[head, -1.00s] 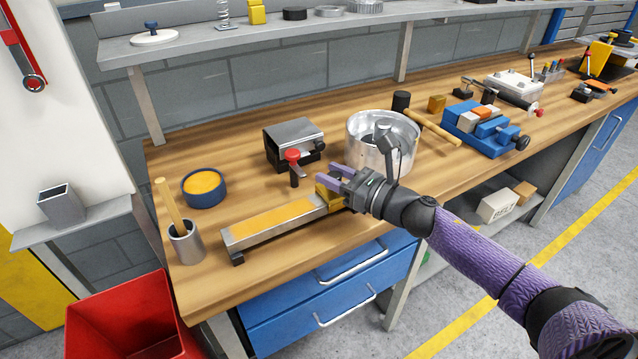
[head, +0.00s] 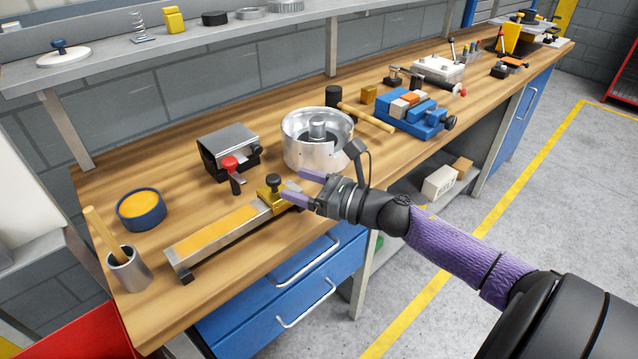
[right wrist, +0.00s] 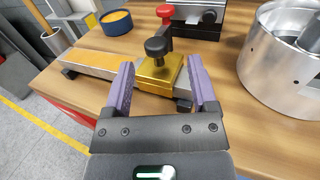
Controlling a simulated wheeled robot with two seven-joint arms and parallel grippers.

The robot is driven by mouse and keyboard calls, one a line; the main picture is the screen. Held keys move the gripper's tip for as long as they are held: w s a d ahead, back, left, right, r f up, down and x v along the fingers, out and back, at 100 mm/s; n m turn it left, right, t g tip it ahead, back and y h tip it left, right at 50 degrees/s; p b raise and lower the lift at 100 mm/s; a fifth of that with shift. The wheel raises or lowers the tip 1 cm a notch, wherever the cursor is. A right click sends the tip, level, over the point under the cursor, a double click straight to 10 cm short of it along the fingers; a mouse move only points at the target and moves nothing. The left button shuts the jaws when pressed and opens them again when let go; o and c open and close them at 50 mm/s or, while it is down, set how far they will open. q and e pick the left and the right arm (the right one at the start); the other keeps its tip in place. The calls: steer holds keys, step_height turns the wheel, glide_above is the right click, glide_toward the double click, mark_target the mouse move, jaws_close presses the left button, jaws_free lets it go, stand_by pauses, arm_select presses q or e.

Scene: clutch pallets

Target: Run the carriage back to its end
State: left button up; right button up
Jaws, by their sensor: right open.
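The carriage (head: 270,198) is a gold block with a black knob on top, sitting at the right end of a long metal rail (head: 187,268) with an orange top strip. My right gripper (head: 294,184) is open, its purple fingers pointing at the carriage from the right. In the right wrist view the carriage (right wrist: 160,76) shows between the two fingertips of the right gripper (right wrist: 161,65), with no clear contact. I cannot tell how far the fingers reach along its sides. My left gripper is not in view.
A red-knobbed lever (head: 231,166) stands behind the rail, beside a metal-topped block (head: 228,140). A large metal drum (head: 308,152) stands behind my right gripper. An orange-filled blue bowl (head: 141,209) and a metal cup (head: 128,270) are at the left. Bench is clear along the rail's front.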

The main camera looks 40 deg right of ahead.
steer(key=v, duration=0.4)
steer(key=shift+s+d, duration=0.2)
steer(key=shift+s, duration=0.1)
